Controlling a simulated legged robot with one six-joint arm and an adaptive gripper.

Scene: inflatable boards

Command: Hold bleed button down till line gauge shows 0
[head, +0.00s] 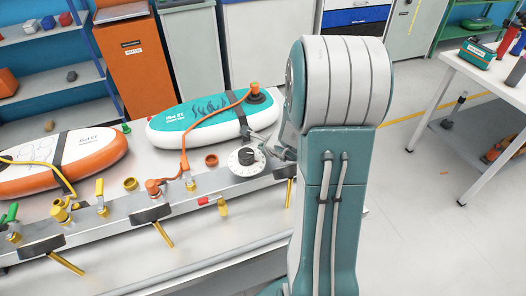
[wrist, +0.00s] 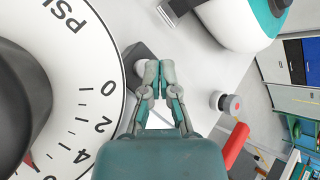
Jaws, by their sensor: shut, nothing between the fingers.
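My gripper (wrist: 153,78) is shut and empty, its fingertips together in the wrist view. They overlap a dark block with a pale round cap (wrist: 139,70), which may be the bleed button; I cannot tell whether they touch or press it. The large white dial marked PSI (wrist: 95,90) is left of the fingers, with 0, 2 and 4 showing and a black centre knob (wrist: 22,100). A red mark shows at the knob's lower edge, past the 4 side. In the head view the dial (head: 236,167) sits on the metal rail, and my arm partly hides my gripper.
A teal and white board (head: 190,122) lies behind the rail, with an orange hose to it. An orange board (head: 90,160) lies at left with a yellow hose. Several valves and a red-handled lever (head: 209,200) line the rail (head: 110,222).

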